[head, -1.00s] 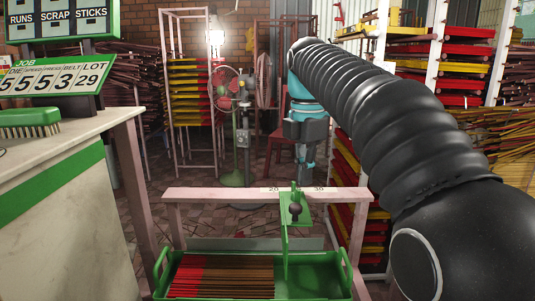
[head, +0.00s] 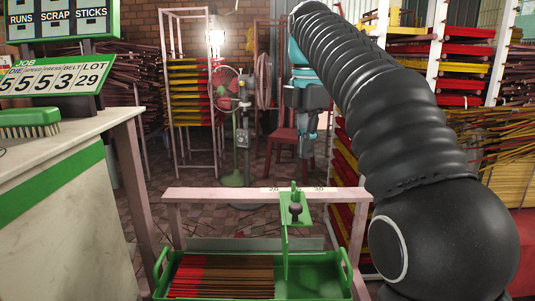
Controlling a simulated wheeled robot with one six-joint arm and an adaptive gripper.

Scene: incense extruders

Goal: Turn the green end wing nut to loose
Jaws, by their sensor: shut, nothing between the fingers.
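The green end stop (head: 287,240) is clamped on the pale pink rail (head: 222,195) and hangs down into the green tray. A small dark wing nut (head: 295,209) sits on its top plate, and the angle of its wings is too small to tell. A short green piece stands up behind it, between the rail's 20 and 30 marks. My gripper (head: 307,151) points down in the air, above and beyond the rail, apart from the nut. It is shut and empty.
The green tray (head: 349,279) holds brown and red incense sticks left of the stop. A counter (head: 70,165) with a green brush (head: 29,122) stands at left. Fans (head: 232,100) and racks fill the back. Open air surrounds the rail.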

